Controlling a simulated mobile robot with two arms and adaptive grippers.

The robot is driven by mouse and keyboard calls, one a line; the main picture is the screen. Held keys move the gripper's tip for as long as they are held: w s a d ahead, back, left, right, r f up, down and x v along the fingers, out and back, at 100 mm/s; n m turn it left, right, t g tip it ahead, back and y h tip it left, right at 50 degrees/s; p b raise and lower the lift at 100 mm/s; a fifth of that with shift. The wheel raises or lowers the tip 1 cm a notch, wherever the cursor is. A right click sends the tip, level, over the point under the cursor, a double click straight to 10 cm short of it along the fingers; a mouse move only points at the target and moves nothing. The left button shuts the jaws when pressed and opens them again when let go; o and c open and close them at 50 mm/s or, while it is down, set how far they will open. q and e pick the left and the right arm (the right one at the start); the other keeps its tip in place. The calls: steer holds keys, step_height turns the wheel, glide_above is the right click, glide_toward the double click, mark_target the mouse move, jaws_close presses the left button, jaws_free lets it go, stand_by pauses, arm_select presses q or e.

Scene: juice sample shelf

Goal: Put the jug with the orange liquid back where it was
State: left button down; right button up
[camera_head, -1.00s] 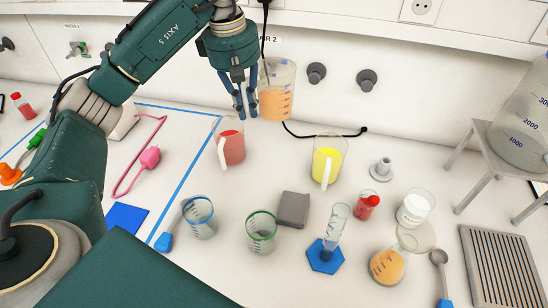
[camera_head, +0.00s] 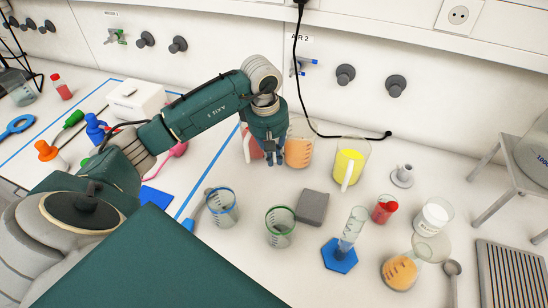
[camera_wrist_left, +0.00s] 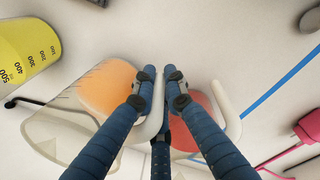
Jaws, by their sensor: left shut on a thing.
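The jug with orange liquid (camera_head: 299,151) is upright, between the red-liquid jug (camera_head: 252,150) and the yellow-liquid jug (camera_head: 349,162). My left gripper (camera_head: 274,160) points down and is shut on its white handle, on the side facing the red jug. In the left wrist view the orange jug (camera_wrist_left: 106,92) lies left of the gripper's fingers (camera_wrist_left: 160,78) and the red jug (camera_wrist_left: 197,112) lies partly behind them. The orange jug's base is close to the table; I cannot tell whether it touches. My arm and gripper hide part of the red jug. My right gripper is not in view.
In front are a blue-rimmed beaker (camera_head: 222,208), a green-rimmed beaker (camera_head: 280,227) and a grey block (camera_head: 312,208). A cylinder on a blue base (camera_head: 339,257) stands front right. A black cable (camera_head: 330,134) runs behind the jugs.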

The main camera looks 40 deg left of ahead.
arm_select(q)
steer(key=shift+f, duration=0.85)
steer(key=c, duration=1.8)
jaws_free()
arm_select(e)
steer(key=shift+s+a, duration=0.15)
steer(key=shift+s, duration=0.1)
